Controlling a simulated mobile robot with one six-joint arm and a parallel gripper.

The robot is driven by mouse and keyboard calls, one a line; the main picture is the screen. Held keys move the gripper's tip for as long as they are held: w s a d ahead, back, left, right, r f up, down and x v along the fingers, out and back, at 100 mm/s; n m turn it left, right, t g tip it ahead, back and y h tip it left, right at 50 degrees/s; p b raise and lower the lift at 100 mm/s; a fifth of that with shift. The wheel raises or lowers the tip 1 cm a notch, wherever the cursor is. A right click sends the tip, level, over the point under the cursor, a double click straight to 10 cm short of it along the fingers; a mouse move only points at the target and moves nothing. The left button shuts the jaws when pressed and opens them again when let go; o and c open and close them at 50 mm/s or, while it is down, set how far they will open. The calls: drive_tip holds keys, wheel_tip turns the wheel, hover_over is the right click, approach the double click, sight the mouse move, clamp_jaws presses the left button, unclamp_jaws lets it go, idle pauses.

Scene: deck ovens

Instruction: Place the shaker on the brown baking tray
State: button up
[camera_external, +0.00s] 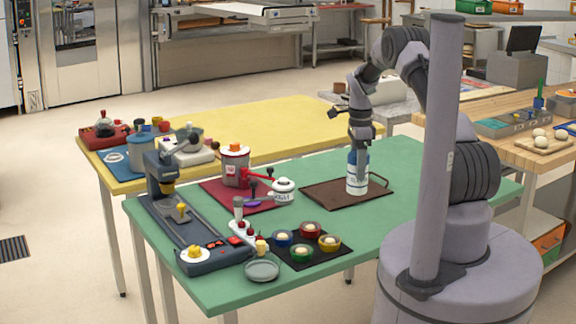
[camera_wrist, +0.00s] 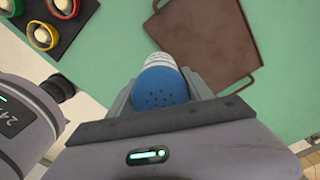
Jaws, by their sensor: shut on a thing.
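The shaker (camera_external: 357,181) has a white body with blue markings and a blue top with small holes. It stands upright over the brown baking tray (camera_external: 320,196), towards the tray's right half. I cannot tell whether its base touches the tray. My gripper (camera_external: 359,152) is above it, pointing down and shut on its upper part. In the wrist view the shaker's blue top (camera_wrist: 160,88) sits between the two fingers (camera_wrist: 163,96), and the brown tray (camera_wrist: 208,40) shows behind it. The shaker's lower end is mostly hidden there.
A black mat (camera_external: 327,258) with several coloured bowls is nearer the front. Green table (camera_external: 400,160) is clear behind the tray.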

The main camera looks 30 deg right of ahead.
drive_tip(key=shift+w+d+f+b, duration=0.2)
drive_tip(key=shift+w+d+f, duration=0.05)
drive_tip(key=shift+w+f, duration=0.5)
drive_tip(key=shift+w+d+f+b, duration=0.25)
drive_tip(key=shift+w+f, duration=0.25)
drive_tip(key=shift+w, duration=0.3)
drive_tip(key=shift+w+d+f+b, duration=0.2)
drive_tip(key=shift+w+d+f, duration=0.05)
drive_tip(key=shift+w+f, duration=0.5)
drive_tip(key=shift+f+b, duration=0.3)
drive_tip(key=o, duration=1.6)
